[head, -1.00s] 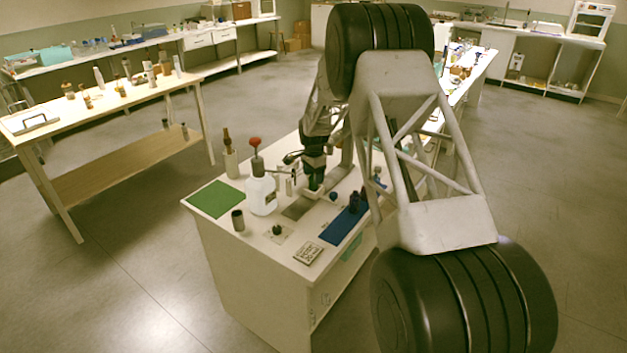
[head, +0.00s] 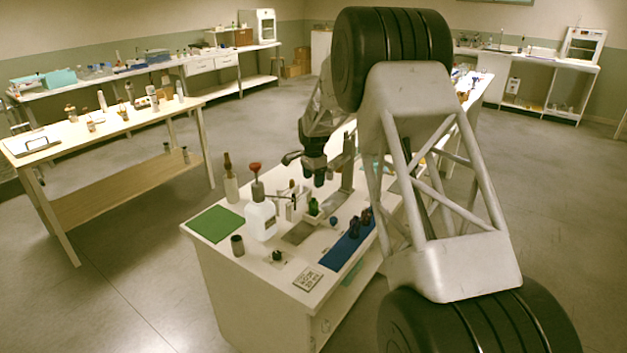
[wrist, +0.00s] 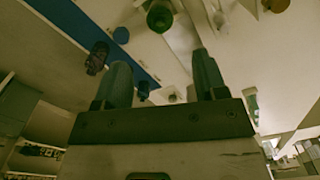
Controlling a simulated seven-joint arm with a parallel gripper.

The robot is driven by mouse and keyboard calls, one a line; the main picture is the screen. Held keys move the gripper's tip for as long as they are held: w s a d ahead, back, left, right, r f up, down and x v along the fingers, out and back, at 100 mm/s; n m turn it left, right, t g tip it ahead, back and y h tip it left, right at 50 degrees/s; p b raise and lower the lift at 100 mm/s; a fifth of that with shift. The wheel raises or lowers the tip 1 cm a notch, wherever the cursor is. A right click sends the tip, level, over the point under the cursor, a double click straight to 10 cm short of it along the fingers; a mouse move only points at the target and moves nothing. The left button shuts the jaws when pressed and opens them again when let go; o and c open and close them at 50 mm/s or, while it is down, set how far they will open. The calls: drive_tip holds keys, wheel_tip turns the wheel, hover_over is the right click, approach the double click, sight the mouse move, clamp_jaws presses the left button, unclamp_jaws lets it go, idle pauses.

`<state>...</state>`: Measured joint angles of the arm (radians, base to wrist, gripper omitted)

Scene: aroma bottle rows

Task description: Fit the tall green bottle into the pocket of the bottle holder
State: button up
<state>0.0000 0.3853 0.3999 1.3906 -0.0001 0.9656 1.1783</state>
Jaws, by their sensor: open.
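The green bottle (head: 313,206) stands upright on the white bench, at a small white block that looks like the bottle holder (head: 312,218). It appears to be in the holder's pocket, but how deep it sits is too small to tell. The bottle also shows from above in the wrist view (wrist: 159,17), at the top edge, beyond my fingertips. My gripper (head: 313,178) is open and empty above the bottle, apart from it. Both fingers show spread in the wrist view (wrist: 163,72), with nothing between them.
A blue mat (head: 340,254) with dark bottles (head: 359,223) lies to the right. A green mat (head: 215,224), a dark cup (head: 237,245) and a printed card (head: 308,279) are near the front.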

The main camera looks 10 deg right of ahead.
idle(0.4)
drive_tip(key=s+r+n, duration=0.2)
drive_tip(key=s+r, duration=0.5)
drive_tip(key=s, duration=0.4)
drive_tip(key=s+r+n+t, duration=0.1)
drive_tip(key=s+r+n, duration=0.2)
drive_tip(key=s+r, duration=0.55)
drive_tip(key=s+r+n, duration=0.2)
drive_tip(key=s+r, duration=0.4)
drive_tip(key=s, duration=0.7)
drive_tip(key=s+f+n+t, duration=0.1)
drive_tip(key=s+n, duration=0.5)
drive_tip(key=s, duration=2.6)
drive_tip(key=shift+d+f+t, duration=0.2)
drive_tip(key=shift+f+t, duration=0.1)
drive_tip(key=shift+f, duration=0.5)
